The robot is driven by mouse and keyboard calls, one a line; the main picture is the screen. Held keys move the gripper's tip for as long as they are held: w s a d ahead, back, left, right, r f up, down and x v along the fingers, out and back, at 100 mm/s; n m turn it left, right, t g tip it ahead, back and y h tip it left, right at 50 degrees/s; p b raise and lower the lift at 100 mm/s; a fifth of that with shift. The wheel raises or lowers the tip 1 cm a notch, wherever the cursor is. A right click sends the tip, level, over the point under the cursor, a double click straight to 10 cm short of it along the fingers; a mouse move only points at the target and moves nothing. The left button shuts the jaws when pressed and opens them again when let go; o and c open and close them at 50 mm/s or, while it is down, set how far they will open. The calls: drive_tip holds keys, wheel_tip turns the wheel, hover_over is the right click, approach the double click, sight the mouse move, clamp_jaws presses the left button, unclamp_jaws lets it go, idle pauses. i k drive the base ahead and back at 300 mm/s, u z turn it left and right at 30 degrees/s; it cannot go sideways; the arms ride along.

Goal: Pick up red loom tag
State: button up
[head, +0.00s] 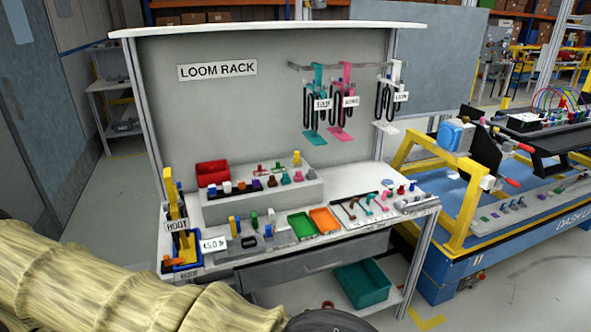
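No part in the head view is clearly marked as the red loom tag. The closest match is the pink-red hanger (346,74) on the rack rail, between a teal hanger (317,75) and a white one (396,72). Black cable loops and small white labels hang with them. A flat pink-red piece (341,134) hangs at the lower end of the pink-red hanger. A small red piece (278,165) also lies on the raised grey shelf. My arm, in a tan sleeve, crosses the lower left. My gripper's fingers are not visible.
The bench below the LOOM RACK panel (217,71) holds a red bin (212,173), green tray (302,226), orange tray (324,220) and several small parts. A teal bin (362,285) sits on the lower shelf. A yellow-framed blue cart (468,255) stands close at right.

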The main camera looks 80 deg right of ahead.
sight(260, 172)
drive_tip(key=u, duration=0.05)
drive_tip(key=k, duration=0.25)
drive_tip(key=z, duration=0.85)
